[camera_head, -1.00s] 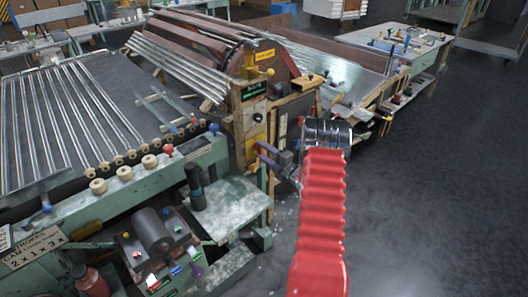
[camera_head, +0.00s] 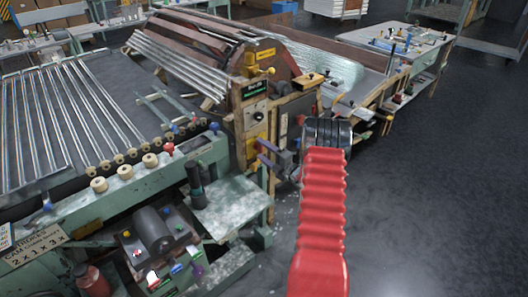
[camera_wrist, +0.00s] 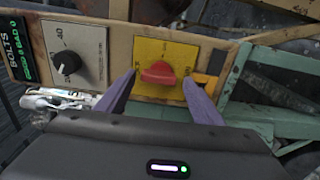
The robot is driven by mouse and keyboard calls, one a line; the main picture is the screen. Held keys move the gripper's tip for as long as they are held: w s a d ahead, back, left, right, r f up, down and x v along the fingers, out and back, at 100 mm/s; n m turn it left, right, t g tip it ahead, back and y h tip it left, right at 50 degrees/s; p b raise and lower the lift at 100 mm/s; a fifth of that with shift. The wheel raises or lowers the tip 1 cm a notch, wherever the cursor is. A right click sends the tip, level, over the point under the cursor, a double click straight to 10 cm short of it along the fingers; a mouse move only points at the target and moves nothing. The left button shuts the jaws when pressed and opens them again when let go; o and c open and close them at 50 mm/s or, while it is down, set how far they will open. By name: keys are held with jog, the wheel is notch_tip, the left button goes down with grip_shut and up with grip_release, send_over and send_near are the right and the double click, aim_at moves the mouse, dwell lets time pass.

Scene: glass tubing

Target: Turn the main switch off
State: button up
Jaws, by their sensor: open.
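The main switch looks to be the red knob (camera_wrist: 158,73) on a yellow plate (camera_wrist: 150,50) in the wrist view. The knob's grip lies roughly crosswise in that view. My gripper (camera_wrist: 159,79) is open, with one purple finger on each side of the knob. Gaps show between the fingers and the knob. In the head view my gripper (camera_head: 268,156) is at the front of the machine's wooden control panel, at the end of my red-sleeved arm. The knob itself is not clearly visible there.
A black dial (camera_wrist: 66,62) on a grey plate sits left of the yellow plate, beside a green-lettered display (camera_wrist: 36,50). A green metal frame (camera_wrist: 262,120) is at the right. In the head view, a green bench (camera_head: 225,205) stands left of my gripper; open floor (camera_head: 440,190) is at the right.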

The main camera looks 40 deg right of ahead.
jog(key=shift+s+d, duration=0.1)
jog(key=shift+s, duration=0.55)
jog(key=s, duration=1.2)
jog(key=shift+s, duration=0.25)
jog(key=shift+d, duration=0.1)
